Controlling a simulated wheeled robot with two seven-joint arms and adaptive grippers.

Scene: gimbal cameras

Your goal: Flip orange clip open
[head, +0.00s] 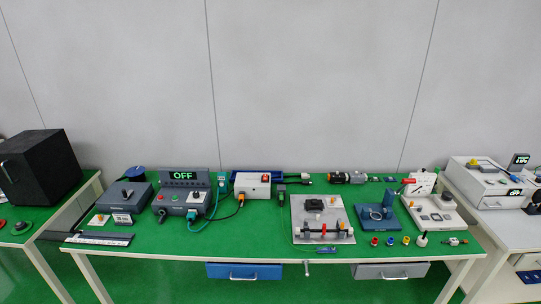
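No part clearly reads as an orange clip at this distance. Small orange parts show in several places. One orange part (340,225) is on the fixture on the grey metal plate (312,210), right of the table's middle. An orange connector (240,197) is at the front of a white box (253,184). Another orange piece (100,217) sits on a small white plate at the table's left. Whether any of them is open or shut is too small to tell. Neither of my grippers is in view.
The green-topped table (265,236) has a control box with an OFF display (183,175), a blue fixture (375,217) and a white panel unit (434,212). A black box (38,165) stands on the left table. Green surface is free along the front edge. A blue drawer (244,271) hangs below.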

